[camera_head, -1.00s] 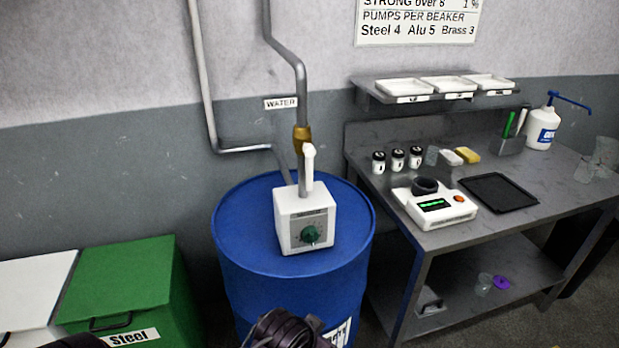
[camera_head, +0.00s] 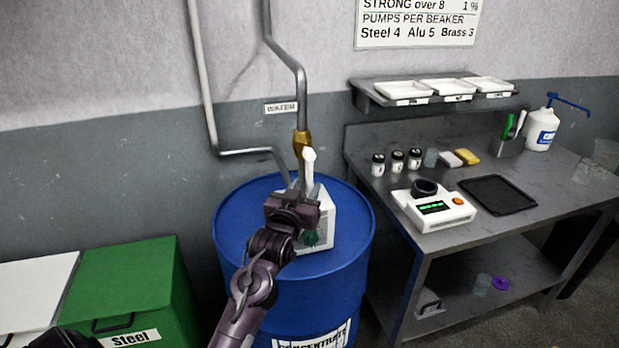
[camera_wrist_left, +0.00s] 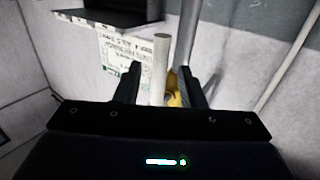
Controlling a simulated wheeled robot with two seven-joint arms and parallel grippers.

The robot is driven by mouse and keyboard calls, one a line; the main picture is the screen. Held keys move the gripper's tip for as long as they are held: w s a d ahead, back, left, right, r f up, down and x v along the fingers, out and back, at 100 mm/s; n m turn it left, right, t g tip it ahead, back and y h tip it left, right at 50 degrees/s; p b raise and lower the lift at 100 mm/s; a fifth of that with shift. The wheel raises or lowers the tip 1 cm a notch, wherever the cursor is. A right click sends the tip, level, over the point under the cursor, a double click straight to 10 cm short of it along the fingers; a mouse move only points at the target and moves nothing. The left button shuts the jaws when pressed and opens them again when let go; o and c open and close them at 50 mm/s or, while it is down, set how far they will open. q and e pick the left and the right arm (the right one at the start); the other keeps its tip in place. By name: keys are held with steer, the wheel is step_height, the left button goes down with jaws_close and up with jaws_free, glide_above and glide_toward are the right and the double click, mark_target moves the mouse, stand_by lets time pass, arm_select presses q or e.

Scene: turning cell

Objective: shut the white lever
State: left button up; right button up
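The white lever (camera_head: 308,170) stands upright in front of the pipe, below the brass fitting (camera_head: 301,143) and above the white dosing unit (camera_head: 324,220) on the blue drum. My left gripper (camera_head: 299,191) is in front of the unit, close to the lever's lower part, and hides much of the unit's left side. In the left wrist view the fingers of my left gripper (camera_wrist_left: 159,70) are apart, with the white lever (camera_wrist_left: 160,55) showing upright in the gap between them. I cannot tell whether a finger touches it.
The blue drum (camera_head: 240,225) stands between a green bin (camera_head: 125,280) marked Steel and a grey workbench (camera_head: 400,260). The bench carries a scale (camera_head: 447,212), a black tray (camera_head: 497,194) and small jars. A grey pipe (camera_head: 299,85) runs up behind the lever.

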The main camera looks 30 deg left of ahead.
mark_target(308, 183)
arm_select(q)
steer(key=shift+p+x, duration=0.4)
steer(key=shift+x, duration=1.55)
jaws_close()
